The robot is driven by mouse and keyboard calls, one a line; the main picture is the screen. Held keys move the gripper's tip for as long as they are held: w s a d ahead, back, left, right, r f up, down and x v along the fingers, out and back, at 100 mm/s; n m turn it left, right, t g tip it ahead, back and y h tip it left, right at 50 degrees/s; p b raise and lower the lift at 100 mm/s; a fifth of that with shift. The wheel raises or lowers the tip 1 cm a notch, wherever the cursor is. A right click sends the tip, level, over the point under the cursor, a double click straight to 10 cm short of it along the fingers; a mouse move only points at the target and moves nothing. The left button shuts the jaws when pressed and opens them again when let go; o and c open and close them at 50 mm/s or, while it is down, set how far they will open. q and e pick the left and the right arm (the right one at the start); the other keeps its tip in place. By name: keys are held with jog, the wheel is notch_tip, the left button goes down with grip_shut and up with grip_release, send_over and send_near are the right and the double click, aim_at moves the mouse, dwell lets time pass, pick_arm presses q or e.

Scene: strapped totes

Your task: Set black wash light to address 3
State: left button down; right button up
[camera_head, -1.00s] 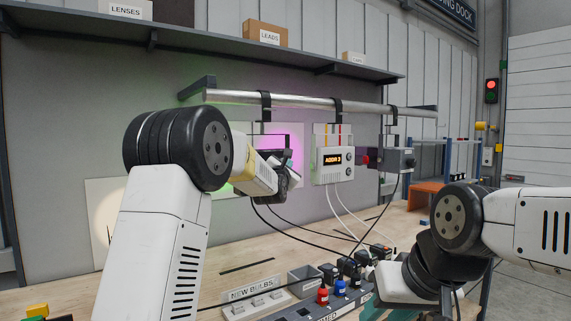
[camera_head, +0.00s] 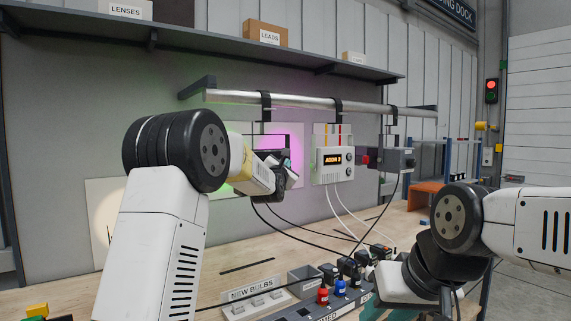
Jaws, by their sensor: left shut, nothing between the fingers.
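My left gripper (camera_head: 287,170) is shut and empty, with its dark fingers in front of the magenta glow on the wall. Behind it, a dark strap (camera_head: 266,108) hangs from the rail; whatever light hangs there is mostly hidden by the gripper, so I cannot read its address. A white unit (camera_head: 332,165) to the right of the gripper shows "ADDR 3" on its display. A dark grey light (camera_head: 398,160) with a red part at its left hangs farther right. My right arm reaches down at the lower right; its fingers cannot be made out.
A metal rail (camera_head: 310,102) runs under a shelf (camera_head: 210,45) of boxes. Cables hang to the wooden bench. A "NEW BULBS" holder (camera_head: 252,292), a grey bin (camera_head: 305,280) and red and blue connectors stand on the bench near my right arm.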

pick_arm(q)
jog(key=shift+w+a, duration=0.1)
jog(key=shift+a, duration=0.05)
dwell(0.4)
jog(key=shift+s+d, duration=0.45)
jog(key=shift+s, duration=0.2)
jog(key=shift+s+d, duration=0.75)
jog(key=shift+s, duration=0.3)
jog(key=shift+s+d, duration=0.75)
jog(key=shift+s, duration=0.25)
